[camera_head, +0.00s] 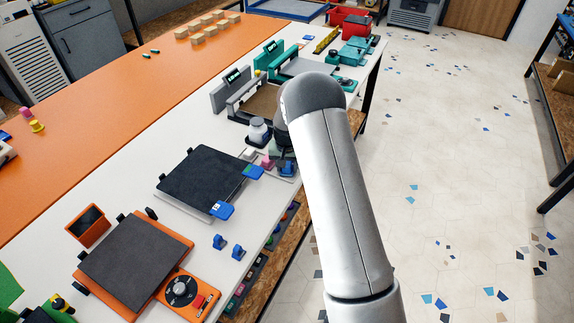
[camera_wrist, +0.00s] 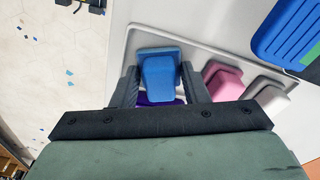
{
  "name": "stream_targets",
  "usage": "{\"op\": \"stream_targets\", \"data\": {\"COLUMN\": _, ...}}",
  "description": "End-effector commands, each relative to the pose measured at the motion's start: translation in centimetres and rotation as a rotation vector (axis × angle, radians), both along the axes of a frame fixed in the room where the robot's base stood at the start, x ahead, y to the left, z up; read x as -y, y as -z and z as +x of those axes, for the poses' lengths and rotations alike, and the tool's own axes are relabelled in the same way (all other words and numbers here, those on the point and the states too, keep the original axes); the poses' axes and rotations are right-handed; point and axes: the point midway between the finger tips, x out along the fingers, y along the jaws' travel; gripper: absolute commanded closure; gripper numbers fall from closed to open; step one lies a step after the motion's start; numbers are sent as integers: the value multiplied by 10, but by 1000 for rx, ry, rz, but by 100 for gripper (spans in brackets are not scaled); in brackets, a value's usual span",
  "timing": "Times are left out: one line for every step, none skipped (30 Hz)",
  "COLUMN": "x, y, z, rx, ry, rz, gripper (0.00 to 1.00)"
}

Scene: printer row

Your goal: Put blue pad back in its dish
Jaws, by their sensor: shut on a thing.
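The blue pad (camera_wrist: 158,76) is between the two dark fingers of my gripper (camera_wrist: 160,78), which is shut on it. It also shows in the head view (camera_head: 287,169), below the end of my arm. The pale dish (camera_wrist: 140,31) lies behind the blue pad in the wrist view, with its rim around that spot. A pink pad (camera_wrist: 222,80) and a white pad (camera_wrist: 268,95) are in the dish to the right. Something purple (camera_wrist: 157,98) shows partly beneath the blue pad. I cannot tell whether the blue pad touches the dish floor.
A blue tab (camera_wrist: 287,38) sits close to the dish. In the head view, a white-capped bottle (camera_head: 259,131) stands just beyond it, and a dark-bed printer (camera_head: 202,182) is to the left. Small blue pieces (camera_head: 219,242) lie nearer on the white table.

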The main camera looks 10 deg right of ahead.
Motion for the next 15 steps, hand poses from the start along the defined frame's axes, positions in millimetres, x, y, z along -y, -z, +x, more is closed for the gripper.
{"op": "stream_targets", "data": {"x": 0, "y": 1, "z": 0, "rx": 0, "ry": 0, "rz": 0, "gripper": 80}}
{"op": "stream_targets", "data": {"x": 0, "y": 2, "z": 0, "rx": 0, "ry": 0, "rz": 0, "gripper": 80}}
{"op": "stream_targets", "data": {"x": 0, "y": 4, "z": 0, "rx": 0, "ry": 0, "rz": 0, "gripper": 80}}
{"op": "stream_targets", "data": {"x": 0, "y": 5, "z": 0, "rx": 0, "ry": 0, "rz": 0, "gripper": 80}}
{"op": "stream_targets", "data": {"x": 0, "y": 4, "z": 0, "rx": 0, "ry": 0, "rz": 0, "gripper": 54}}
{"op": "stream_targets", "data": {"x": 0, "y": 3, "z": 0, "rx": 0, "ry": 0, "rz": 0, "gripper": 50}}
{"op": "stream_targets", "data": {"x": 0, "y": 3, "z": 0, "rx": 0, "ry": 0, "rz": 0, "gripper": 50}}
{"op": "stream_targets", "data": {"x": 0, "y": 3, "z": 0, "rx": 0, "ry": 0, "rz": 0, "gripper": 50}}
{"op": "stream_targets", "data": {"x": 0, "y": 3, "z": 0, "rx": 0, "ry": 0, "rz": 0, "gripper": 50}}
{"op": "stream_targets", "data": {"x": 0, "y": 3, "z": 0, "rx": 0, "ry": 0, "rz": 0, "gripper": 50}}
{"op": "stream_targets", "data": {"x": 0, "y": 3, "z": 0, "rx": 0, "ry": 0, "rz": 0, "gripper": 50}}
{"op": "stream_targets", "data": {"x": 0, "y": 3, "z": 0, "rx": 0, "ry": 0, "rz": 0, "gripper": 50}}
{"op": "stream_targets", "data": {"x": 0, "y": 3, "z": 0, "rx": 0, "ry": 0, "rz": 0, "gripper": 50}}
{"op": "stream_targets", "data": {"x": 0, "y": 2, "z": 0, "rx": 0, "ry": 0, "rz": 0, "gripper": 50}}
{"op": "stream_targets", "data": {"x": 0, "y": 0, "z": 0, "rx": 0, "ry": 0, "rz": 0, "gripper": 50}}
